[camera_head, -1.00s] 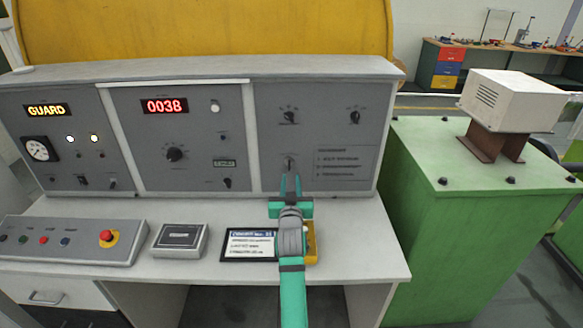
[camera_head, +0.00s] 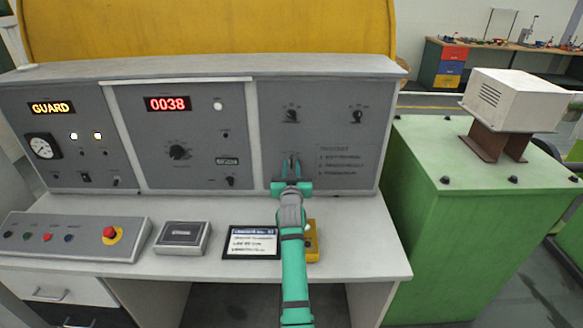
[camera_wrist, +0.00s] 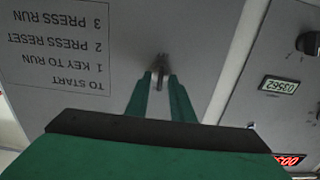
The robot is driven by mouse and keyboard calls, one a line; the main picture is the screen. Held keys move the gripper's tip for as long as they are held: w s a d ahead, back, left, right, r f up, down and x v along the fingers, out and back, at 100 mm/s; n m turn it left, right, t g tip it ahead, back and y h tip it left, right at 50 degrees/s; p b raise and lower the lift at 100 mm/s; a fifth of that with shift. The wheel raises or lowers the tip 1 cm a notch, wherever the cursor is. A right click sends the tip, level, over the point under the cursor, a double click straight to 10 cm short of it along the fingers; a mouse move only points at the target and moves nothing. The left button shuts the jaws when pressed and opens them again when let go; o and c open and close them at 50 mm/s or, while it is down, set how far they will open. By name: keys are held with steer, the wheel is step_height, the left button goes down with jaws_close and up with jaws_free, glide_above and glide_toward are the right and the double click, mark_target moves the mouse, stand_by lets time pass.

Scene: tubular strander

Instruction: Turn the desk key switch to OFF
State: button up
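The key switch (camera_wrist: 162,69) is a small dark key on the grey right-hand panel of the desk. In the wrist view it stands out from the panel between and slightly beyond my fingertips. My gripper (camera_wrist: 161,82) has two green fingers, with a gap on each side of the key, so it looks open and not shut on it. In the head view my gripper (camera_head: 292,165) points at the lower left of that panel and covers the key. The key's position marks cannot be read.
Two dark knobs (camera_head: 291,116) (camera_head: 357,116) sit above on the same panel. Printed start instructions (camera_wrist: 62,45) are beside the key. A framed card (camera_head: 250,243) and a yellow item (camera_head: 312,240) lie on the desk below my arm. A green cabinet (camera_head: 440,230) stands to the right.

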jaws_close()
steer(key=shift+n, duration=0.3)
steer(key=shift+a+f+n, duration=0.1)
steer(key=shift+f+n, duration=0.05)
steer(key=shift+n, duration=4.05)
steer(key=shift+o, duration=1.3)
jaws_free()
